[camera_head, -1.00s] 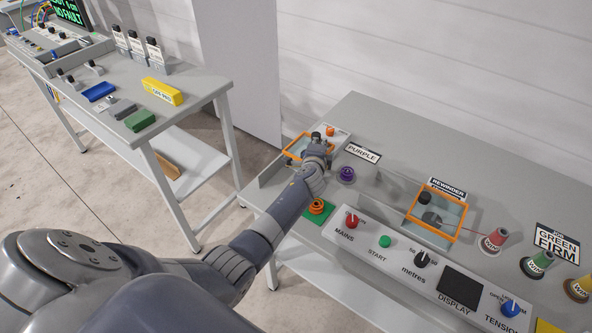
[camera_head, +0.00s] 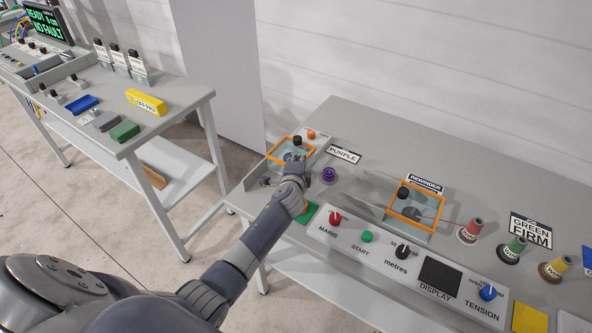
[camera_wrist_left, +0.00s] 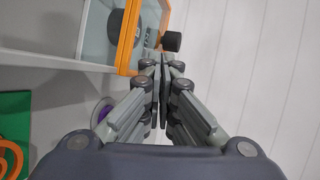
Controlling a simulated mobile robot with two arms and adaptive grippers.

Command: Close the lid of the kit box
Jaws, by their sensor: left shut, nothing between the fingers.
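No box carries a readable kit box label. A clear-paned box with an orange frame (camera_head: 272,155) and a black knob (camera_head: 297,140) stands at the left end of the near table. My left gripper (camera_head: 296,158) is shut and empty at its front right side, partly covering it. In the left wrist view, the closed fingertips (camera_wrist_left: 163,66) are beside the orange frame (camera_wrist_left: 131,35) and just below the black knob (camera_wrist_left: 172,41). Whether they touch, and whether the pane is fully down, I cannot tell. My right gripper is out of view.
A second orange-framed box (camera_head: 432,228) stands by the rewinder label. A purple spool (camera_head: 328,175) is right of my gripper, and an orange ring on a green pad (camera_head: 290,236) is partly behind my arm. The control panel (camera_head: 385,262) lines the front edge.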

